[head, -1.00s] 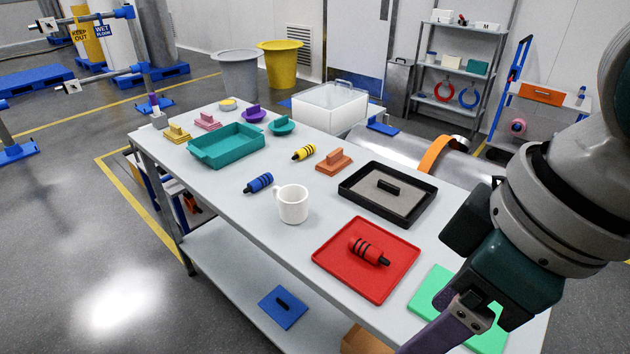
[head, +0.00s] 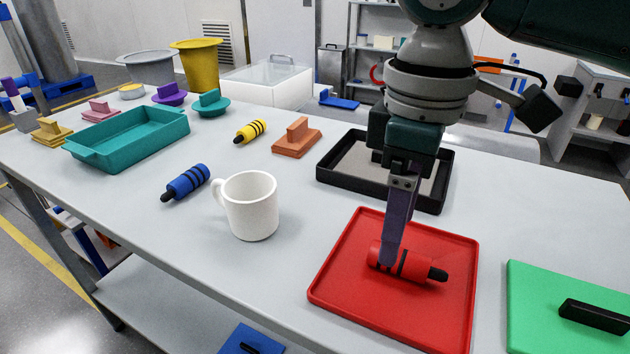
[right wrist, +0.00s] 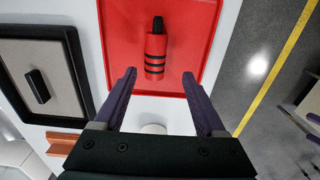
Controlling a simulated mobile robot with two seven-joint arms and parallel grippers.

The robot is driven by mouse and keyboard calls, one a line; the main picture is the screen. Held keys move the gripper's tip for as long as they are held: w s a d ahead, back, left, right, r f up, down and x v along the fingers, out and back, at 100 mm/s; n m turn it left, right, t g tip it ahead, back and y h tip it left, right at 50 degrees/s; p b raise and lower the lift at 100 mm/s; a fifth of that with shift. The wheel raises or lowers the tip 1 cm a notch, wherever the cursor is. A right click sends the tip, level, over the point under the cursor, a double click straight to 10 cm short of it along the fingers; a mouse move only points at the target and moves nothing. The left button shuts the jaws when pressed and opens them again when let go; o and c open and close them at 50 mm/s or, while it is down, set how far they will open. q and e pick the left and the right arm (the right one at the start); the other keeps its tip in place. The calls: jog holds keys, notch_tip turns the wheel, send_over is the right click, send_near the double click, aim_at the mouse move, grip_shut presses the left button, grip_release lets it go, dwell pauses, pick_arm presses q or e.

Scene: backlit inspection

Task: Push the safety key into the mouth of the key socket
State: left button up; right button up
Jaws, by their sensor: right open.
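A red cylinder with black bands and a black tip (head: 428,272) lies on a red tray (head: 345,290); I take it as the safety key. It also shows in the right wrist view (right wrist: 155,52). My right gripper (head: 390,262) points down over it, its near finger overlapping the cylinder in the head view. In the right wrist view the fingers (right wrist: 159,76) are wide apart, with the banded end between and just beyond the tips. The gripper is empty; contact cannot be told. I cannot identify the key socket. My left gripper is not in view.
A white mug (head: 252,208) stands left of the red tray. A black-rimmed tray (head: 335,180) is behind, a green panel with a black handle (head: 540,290) at right. Blue (head: 187,182) and yellow (head: 250,131) banded cylinders, an orange block (head: 297,140) and a teal tray (head: 130,140) lie further left.

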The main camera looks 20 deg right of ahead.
aim_at(408, 265)
jog(key=f, duration=0.3)
jog(key=f+b, duration=0.1)
jog(key=f, duration=0.1)
jog(key=shift+w+d+f, duration=0.1)
jog(key=shift+w+d, duration=0.1)
jog(key=shift+w, duration=0.15)
jog(key=shift+c, duration=0.4)
grip_shut()
